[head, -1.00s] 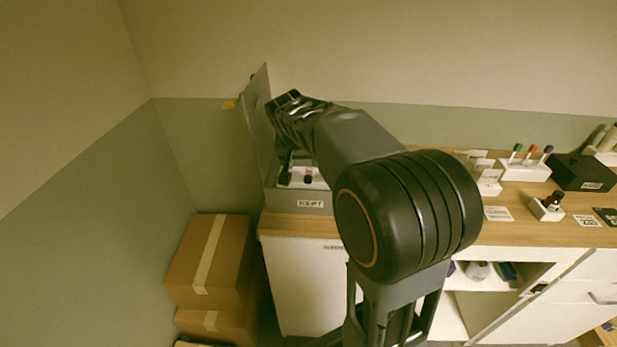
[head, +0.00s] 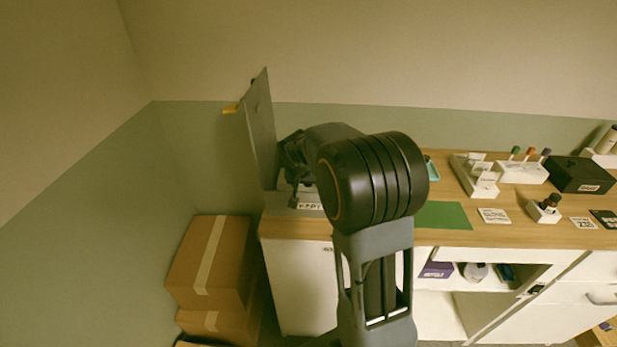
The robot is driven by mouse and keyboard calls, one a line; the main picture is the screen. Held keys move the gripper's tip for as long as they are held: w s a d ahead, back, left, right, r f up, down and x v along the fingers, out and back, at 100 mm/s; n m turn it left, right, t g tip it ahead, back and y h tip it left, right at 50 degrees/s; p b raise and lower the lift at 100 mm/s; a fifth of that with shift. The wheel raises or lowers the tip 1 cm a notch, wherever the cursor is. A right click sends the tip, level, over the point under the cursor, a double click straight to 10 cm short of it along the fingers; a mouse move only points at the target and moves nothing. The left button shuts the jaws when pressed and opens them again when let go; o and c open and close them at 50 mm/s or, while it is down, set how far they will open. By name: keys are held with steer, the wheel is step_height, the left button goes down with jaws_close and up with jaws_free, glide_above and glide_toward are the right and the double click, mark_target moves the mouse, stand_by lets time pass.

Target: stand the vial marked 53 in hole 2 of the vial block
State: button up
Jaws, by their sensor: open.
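My gripper (head: 294,200) is low over the grey box (head: 270,205) labelled KEPT, whose tall lid stands open. The jaws look open, though they are small and partly covered by my arm; I see nothing held. The inside of the box is hidden behind my arm. I cannot read the number 53 on any vial. A white block (head: 522,175) holds upright vials with green, orange and purple caps (head: 546,153) at the right. A small white stand (head: 540,213) holds a dark bottle (head: 551,201). I cannot make out hole numbers on either.
A white tray (head: 489,190), a green mat (head: 443,215), a teal item (head: 432,172) and a black box (head: 580,174) are on the wooden counter. Labelled cards (head: 495,216) lie near its front. Cardboard boxes (head: 213,260) stand on the floor at left.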

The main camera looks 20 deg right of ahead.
steer(key=c, duration=1.1)
steer(key=shift+o, duration=0.2)
steer(key=shift+r, duration=0.1)
